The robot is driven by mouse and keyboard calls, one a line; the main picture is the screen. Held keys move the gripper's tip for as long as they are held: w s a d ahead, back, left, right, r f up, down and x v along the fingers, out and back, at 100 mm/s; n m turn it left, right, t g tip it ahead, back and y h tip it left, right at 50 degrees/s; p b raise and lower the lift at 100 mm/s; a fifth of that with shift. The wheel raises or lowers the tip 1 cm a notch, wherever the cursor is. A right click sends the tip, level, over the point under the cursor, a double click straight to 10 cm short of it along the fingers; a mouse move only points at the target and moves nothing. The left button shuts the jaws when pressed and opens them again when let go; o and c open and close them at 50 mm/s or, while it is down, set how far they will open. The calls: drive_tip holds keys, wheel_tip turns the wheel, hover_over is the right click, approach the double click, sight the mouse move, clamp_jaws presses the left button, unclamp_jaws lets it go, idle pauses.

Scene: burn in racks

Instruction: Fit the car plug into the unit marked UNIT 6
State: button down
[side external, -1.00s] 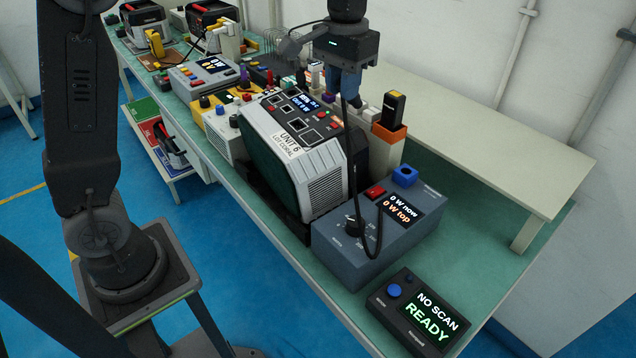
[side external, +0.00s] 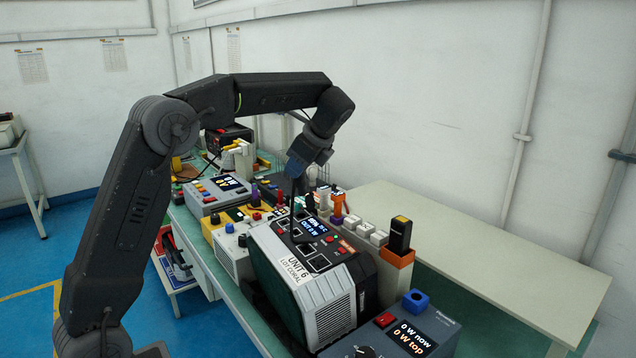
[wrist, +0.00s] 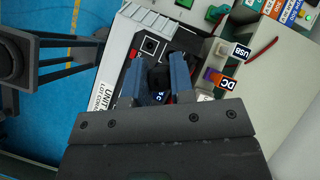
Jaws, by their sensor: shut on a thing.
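UNIT 6 (side external: 297,268) is a grey-white device with a dark sloped top panel carrying a lit display and several square sockets. It also shows in the wrist view (wrist: 105,85), partly hidden by my gripper. My gripper (side external: 297,172) points down over the far part of that panel. In the wrist view, its blue fingers (wrist: 159,72) are shut on a dark, rounded piece, which I take to be the car plug (wrist: 159,76). The plug's tip is hidden, so I cannot tell whether it touches a socket.
A blue-grey meter box (side external: 390,340) stands to the near right. A rack with an orange-based black piece (side external: 400,235) and several labelled connectors lines the unit's right side. Other instruments (side external: 214,192) crowd the bench beyond. The pale shelf (side external: 450,225) is clear.

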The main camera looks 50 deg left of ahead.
sight(297, 184)
drive_tip(key=shift+a+r+m+y, duration=0.15)
drive_tip(key=shift+a+m+y, duration=0.25)
drive_tip(key=shift+a, duration=0.4)
drive_tip(key=shift+w+f, duration=0.2)
drive_tip(key=shift+f, duration=1.25)
drive_tip(key=shift+w+f, duration=0.15)
drive_tip(key=shift+f, duration=1.3)
drive_tip(key=c, duration=1.6)
unclamp_jaws()
clamp_jaws()
